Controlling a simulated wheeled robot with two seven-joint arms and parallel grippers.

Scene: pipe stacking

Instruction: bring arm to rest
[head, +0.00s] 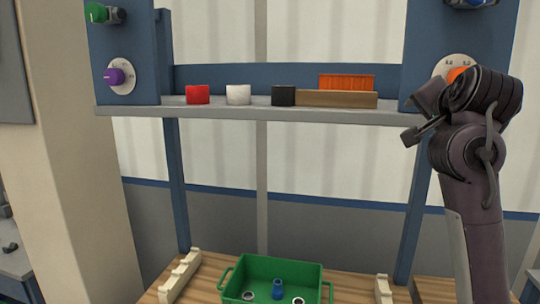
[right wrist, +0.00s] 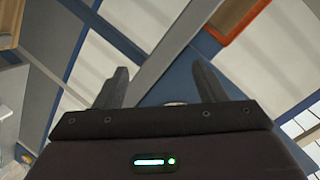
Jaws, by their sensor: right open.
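My right gripper (head: 420,120) is raised at the right of the head view, in front of the right shelf post and level with the shelf. In the right wrist view its two dark fingers (right wrist: 160,92) stand apart, with nothing between them. My left gripper is not in view. A green crate (head: 256,268) stands on the wooden table at the bottom, well below the right gripper. A blue pipe piece (head: 277,290) and ring-shaped pieces (head: 248,296) show in it. Their lower parts are cut off by the picture edge.
Cream racks (head: 181,274) flank the crate. Blue posts hold knobs. Space under the shelf is open.

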